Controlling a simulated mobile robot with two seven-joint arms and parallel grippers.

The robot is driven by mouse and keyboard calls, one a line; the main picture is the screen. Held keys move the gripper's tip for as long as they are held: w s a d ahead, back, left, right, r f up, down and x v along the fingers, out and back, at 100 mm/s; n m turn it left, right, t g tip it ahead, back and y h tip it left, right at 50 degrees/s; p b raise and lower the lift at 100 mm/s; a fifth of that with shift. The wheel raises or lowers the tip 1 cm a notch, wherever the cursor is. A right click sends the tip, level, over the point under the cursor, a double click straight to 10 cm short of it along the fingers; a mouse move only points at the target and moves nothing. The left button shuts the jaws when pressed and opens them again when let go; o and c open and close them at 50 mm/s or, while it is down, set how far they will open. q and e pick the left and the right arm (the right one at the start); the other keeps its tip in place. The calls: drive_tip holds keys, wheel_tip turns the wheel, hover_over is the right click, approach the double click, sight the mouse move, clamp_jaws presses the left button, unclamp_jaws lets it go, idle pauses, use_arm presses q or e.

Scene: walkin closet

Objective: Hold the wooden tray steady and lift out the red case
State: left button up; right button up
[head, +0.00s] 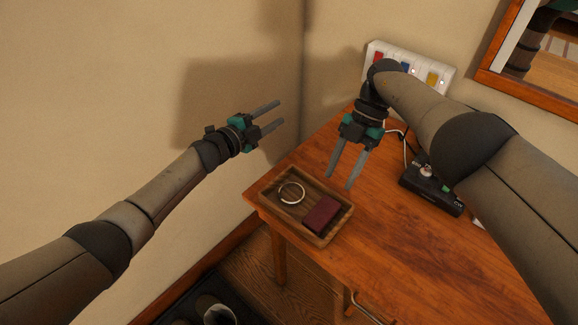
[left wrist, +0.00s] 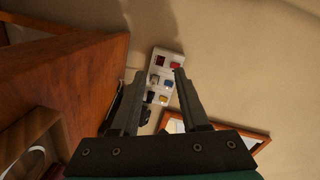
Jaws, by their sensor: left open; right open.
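The wooden tray (head: 336,229) lies on the table near its left corner in the head view; part of it shows at the lower left of the left wrist view (left wrist: 22,140). The dark red case (head: 321,213) lies in the tray's right part, beside a silver ring (head: 291,192). My left gripper (head: 281,113) is open and empty, off to the upper left of the tray, near the wall. My right gripper (head: 341,183) is open and empty, its fingers pointing down towards the tray's upper right side. I cannot tell its exact height above the table.
The wooden table (head: 405,245) has free room right of the tray. A black device (head: 431,188) with a cable stands further right. A white panel with coloured blocks (head: 408,66) is at the wall. A framed mirror (head: 540,55) hangs at the upper right.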

use_arm(q)
drive_tip(key=s+d+r+m+g+h, duration=0.3)
drive_tip(key=d+r+m+g+h, duration=0.15)
drive_tip(key=d+r+m, duration=0.35)
drive_tip(key=m+g+y, duration=0.9)
drive_tip(key=m+y, duration=0.5)
drive_tip(key=m, duration=1.8)
hover_over(289, 216)
wheel_tip(289, 216, down, 4)
drive_tip(key=r, duration=0.1)
wheel_tip(289, 216, down, 15)
drive_tip(key=shift+f, duration=0.15)
clamp_jaws()
